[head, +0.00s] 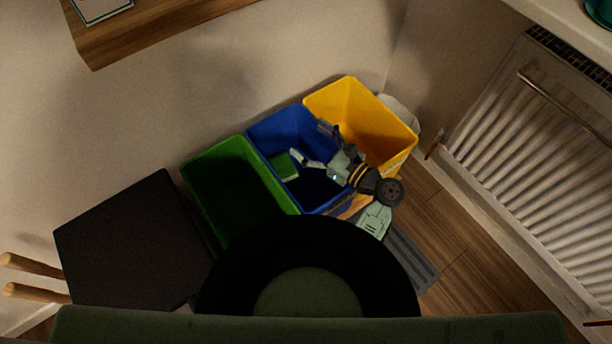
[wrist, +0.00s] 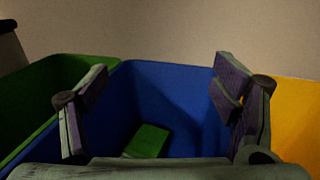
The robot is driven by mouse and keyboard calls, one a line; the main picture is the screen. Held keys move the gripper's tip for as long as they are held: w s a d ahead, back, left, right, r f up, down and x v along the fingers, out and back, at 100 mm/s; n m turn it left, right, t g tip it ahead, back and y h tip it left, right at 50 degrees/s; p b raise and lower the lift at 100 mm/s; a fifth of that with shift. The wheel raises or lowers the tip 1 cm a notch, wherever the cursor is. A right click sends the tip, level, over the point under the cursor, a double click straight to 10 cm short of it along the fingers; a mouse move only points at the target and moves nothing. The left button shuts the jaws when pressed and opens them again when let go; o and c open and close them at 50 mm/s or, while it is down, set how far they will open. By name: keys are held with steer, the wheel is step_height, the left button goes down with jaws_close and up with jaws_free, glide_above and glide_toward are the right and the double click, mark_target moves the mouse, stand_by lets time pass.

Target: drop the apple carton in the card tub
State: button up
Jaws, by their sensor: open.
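A green box-shaped thing, which looks like the apple carton (head: 284,167), lies inside the blue tub (head: 262,133). In the wrist view the carton (wrist: 148,140) is low in the blue tub (wrist: 150,83), apart from my fingers, with its lower part hidden by my gripper's body. No label shows, so I cannot tell for sure which tub is the card tub. My gripper (head: 313,143) is over the blue tub, with its fingers spread wide. In the wrist view my gripper (wrist: 161,82) is open and nothing is between the fingertips.
A green tub (head: 215,157) stands left of the blue one and a yellow tub (head: 350,95) right of it, close together by the wall. A dark square-topped piece (head: 130,240) is at left. A white radiator (head: 540,150) is at right. Some wooden floor (head: 460,235) is clear.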

steer(key=v, duration=1.1)
steer(key=shift+s+d, duration=0.2)
steer(key=shift+d, duration=0.15)
